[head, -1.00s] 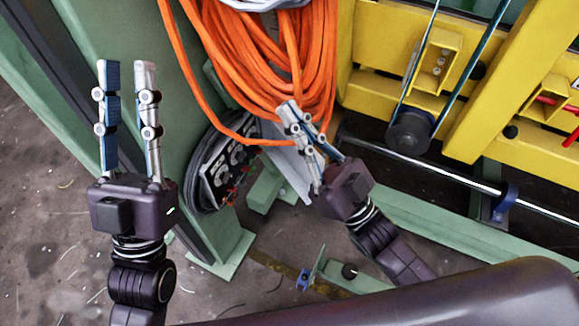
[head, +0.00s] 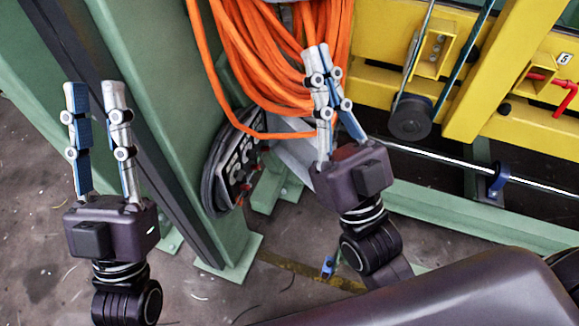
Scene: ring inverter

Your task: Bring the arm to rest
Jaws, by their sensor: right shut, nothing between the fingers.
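My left gripper (head: 95,88) stands upright at the left of the head view. Its two fingers are apart with nothing between them, over the floor and the edge of the green structure. My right gripper (head: 322,52) is in the centre, fingers pointing up and the tips shut together, holding nothing. It shows in front of the hanging orange cable (head: 245,70); I cannot tell whether it touches it. Its forearm bends down to the lower right, partly hidden behind a large dark arm part of mine.
A green column (head: 165,110) stands between the grippers, with a dark round connector panel (head: 230,165) beside it. A yellow frame (head: 490,85) with a dark roller (head: 410,117) and a metal rod (head: 440,157) fills the right. Bare floor (head: 35,240) shows at lower left.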

